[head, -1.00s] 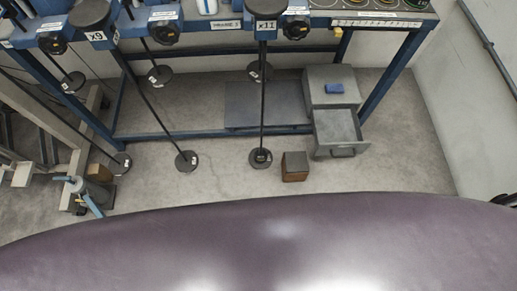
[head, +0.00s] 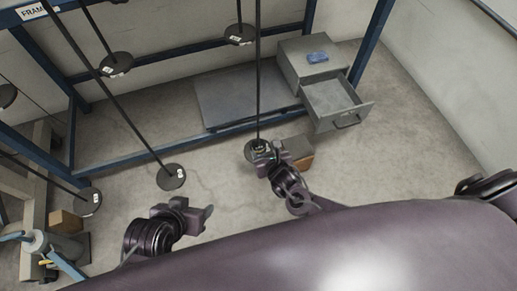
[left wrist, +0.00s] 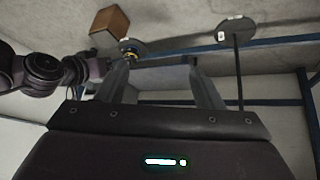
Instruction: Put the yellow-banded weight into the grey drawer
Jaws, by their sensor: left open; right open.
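The grey drawer (head: 337,103) is pulled open at the right in the head view, and its tray looks empty. A small weight with a yellowish band (left wrist: 130,57) shows on a round hanger plate (left wrist: 122,46) in the left wrist view, partly behind a finger. In the head view that plate (head: 250,152) is partly covered by my right gripper (head: 268,157), which is open, low over it. My left gripper (head: 207,213) is open and empty, left of and nearer than the plate. Its spread fingers (left wrist: 160,67) show in the left wrist view.
A brown block (head: 300,150) stands beside the right gripper. Other rods with round plates (head: 171,177) hang from the blue frame (head: 150,156). A blue object (head: 318,57) lies on the drawer cabinet (head: 300,45).

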